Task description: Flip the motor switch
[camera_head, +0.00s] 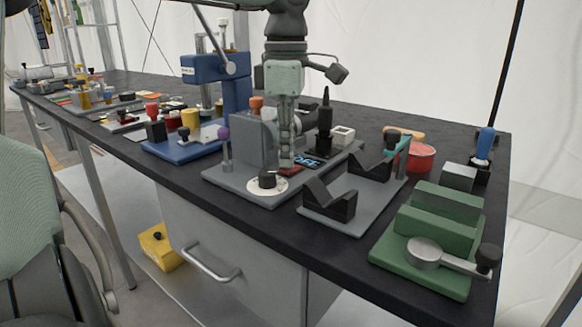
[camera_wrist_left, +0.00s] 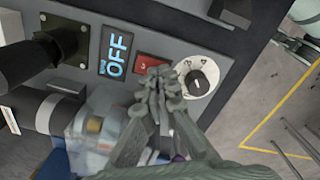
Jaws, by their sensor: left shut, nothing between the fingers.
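The motor switch is a small red rocker (camera_wrist_left: 146,66) on a grey panel, between a blue-lit "OFF" display (camera_wrist_left: 116,52) and a white round dial with a dark knob (camera_wrist_left: 199,79). In the head view the red switch (camera_head: 291,170) shows at the front of a grey machine base (camera_head: 228,180), beside the dial (camera_head: 267,181). My left gripper (camera_head: 286,163) points down at the switch with its fingers shut and empty. In the wrist view its fingertips (camera_wrist_left: 160,76) cover part of the switch; I cannot tell whether they touch it. My right gripper is not in view.
A grey block (camera_head: 254,135) stands left of my gripper, and a black upright tool (camera_head: 325,120) stands to its right. A grey fixture with black V-blocks (camera_head: 330,203) and a green clamp (camera_head: 425,235) lie further right. A blue press (camera_head: 215,75) stands behind left.

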